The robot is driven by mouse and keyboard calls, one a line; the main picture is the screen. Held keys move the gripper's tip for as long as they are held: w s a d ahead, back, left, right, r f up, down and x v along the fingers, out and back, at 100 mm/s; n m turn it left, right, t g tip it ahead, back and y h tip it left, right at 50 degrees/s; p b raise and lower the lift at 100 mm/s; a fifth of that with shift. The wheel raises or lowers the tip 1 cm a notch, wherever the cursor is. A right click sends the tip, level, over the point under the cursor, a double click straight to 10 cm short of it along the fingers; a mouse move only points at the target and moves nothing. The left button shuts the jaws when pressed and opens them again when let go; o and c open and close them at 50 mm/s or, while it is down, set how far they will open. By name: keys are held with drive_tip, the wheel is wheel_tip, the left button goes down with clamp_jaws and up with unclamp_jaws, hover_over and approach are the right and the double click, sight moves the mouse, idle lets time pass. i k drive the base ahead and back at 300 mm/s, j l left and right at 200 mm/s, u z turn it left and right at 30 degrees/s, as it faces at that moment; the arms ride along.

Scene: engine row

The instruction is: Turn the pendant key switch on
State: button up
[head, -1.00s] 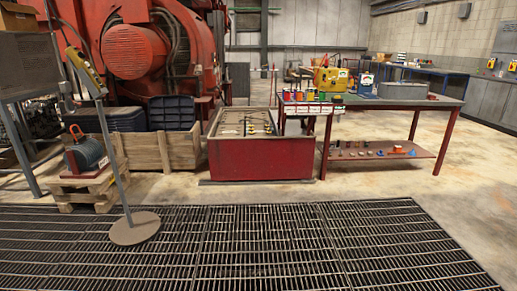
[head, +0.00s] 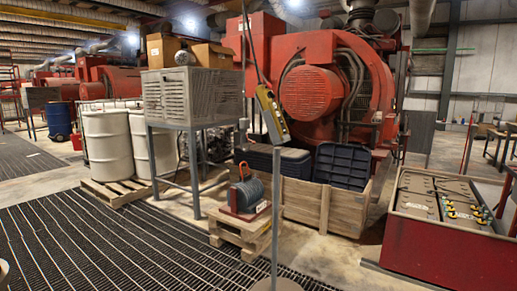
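The yellow pendant (head: 271,115) hangs tilted from a dark cable in the middle of the head view, in front of the red machine. A grey stand pole (head: 276,210) rises just below it from a round base at the bottom edge. I cannot tell whether the pole touches the pendant. Small dark and light details show on the pendant's face, but the key switch and its position are too small to make out. My gripper is not in view.
White drums (head: 108,146) and a metal cabinet on legs (head: 192,95) are left. A red battery box (head: 440,255) is right. Floor grating (head: 90,240) is clear at front left.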

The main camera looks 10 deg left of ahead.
sight(270, 95)
drive_tip(key=i+j+u, duration=0.1)
drive_tip(key=i+j, duration=0.15)
drive_tip(key=i, duration=0.15)
drive_tip(key=i+j+u, duration=0.15)
drive_tip(key=i, duration=0.25)
drive_tip(key=i+j+u, duration=0.1)
drive_tip(key=i+j, duration=0.15)
drive_tip(key=i, duration=0.2)
drive_tip(key=i+j, duration=0.2)
